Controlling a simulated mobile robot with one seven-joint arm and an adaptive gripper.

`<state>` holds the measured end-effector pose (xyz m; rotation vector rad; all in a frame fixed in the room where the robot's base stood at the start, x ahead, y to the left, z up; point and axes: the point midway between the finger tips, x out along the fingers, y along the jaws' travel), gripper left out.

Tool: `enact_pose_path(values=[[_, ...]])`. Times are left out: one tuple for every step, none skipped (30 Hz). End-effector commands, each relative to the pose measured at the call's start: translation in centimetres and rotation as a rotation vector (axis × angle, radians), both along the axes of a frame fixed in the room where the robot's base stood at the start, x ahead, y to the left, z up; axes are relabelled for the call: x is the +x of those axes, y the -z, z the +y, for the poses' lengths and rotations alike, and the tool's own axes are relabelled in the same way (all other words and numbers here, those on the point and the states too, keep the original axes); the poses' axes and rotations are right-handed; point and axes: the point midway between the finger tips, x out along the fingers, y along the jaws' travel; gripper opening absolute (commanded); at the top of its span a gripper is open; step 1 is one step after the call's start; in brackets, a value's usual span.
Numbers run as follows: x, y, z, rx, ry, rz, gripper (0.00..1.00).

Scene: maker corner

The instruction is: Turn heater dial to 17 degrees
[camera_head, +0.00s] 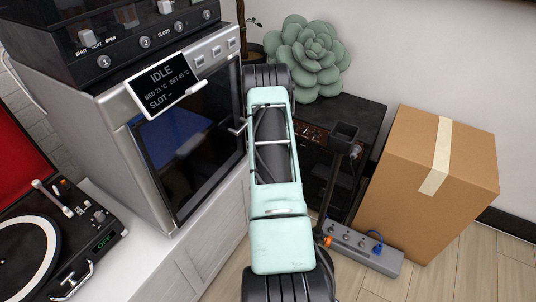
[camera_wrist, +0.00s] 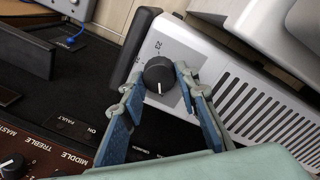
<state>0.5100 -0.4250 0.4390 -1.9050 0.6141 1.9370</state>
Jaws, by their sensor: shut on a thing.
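The heater (camera_wrist: 262,92) is a pale grey unit with dark vent slots, tilted across the right of the wrist view. The dial's pointer setting is too small to read. My gripper (camera_wrist: 160,84) has its two blue-padded fingers on either side of the dial, shut on it. In the head view my arm covers this area, and the gripper and dial are hidden.
A dark amplifier with knobs (camera_wrist: 12,165) lies close at lower left of the wrist view. An oven-like machine (camera_head: 190,150) stands left.

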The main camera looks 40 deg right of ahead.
Motion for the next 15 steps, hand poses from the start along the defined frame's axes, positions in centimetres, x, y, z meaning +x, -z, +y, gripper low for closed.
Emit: enact_pose_path(values=[[0.02, 0.04, 0.07, 0.001, 0.002, 0.0, 0.04], [0.01, 0.04, 0.06, 0.001, 0.003, 0.0, 0.04], [0.02, 0.04, 0.07, 0.001, 0.004, 0.0, 0.04], [0.02, 0.04, 0.07, 0.001, 0.004, 0.0, 0.04], [0.02, 0.04, 0.07, 0.001, 0.004, 0.0, 0.04], [0.01, 0.04, 0.06, 0.001, 0.004, 0.0, 0.04], [0.01, 0.04, 0.06, 0.001, 0.004, 0.0, 0.04], [0.02, 0.04, 0.07, 0.001, 0.004, 0.0, 0.04], [0.01, 0.04, 0.06, 0.001, 0.004, 0.0, 0.04], [0.01, 0.04, 0.06, 0.001, 0.004, 0.0, 0.04], [0.02, 0.04, 0.07, 0.001, 0.003, 0.0, 0.04], [0.02, 0.04, 0.07, 0.001, 0.003, 0.0, 0.31], [0.01, 0.04, 0.06, 0.001, 0.003, 0.0, 0.34], [0.01, 0.04, 0.06, 0.001, 0.003, 0.0, 0.38], [0.01, 0.04, 0.06, 0.001, 0.003, 0.0, 0.42]])
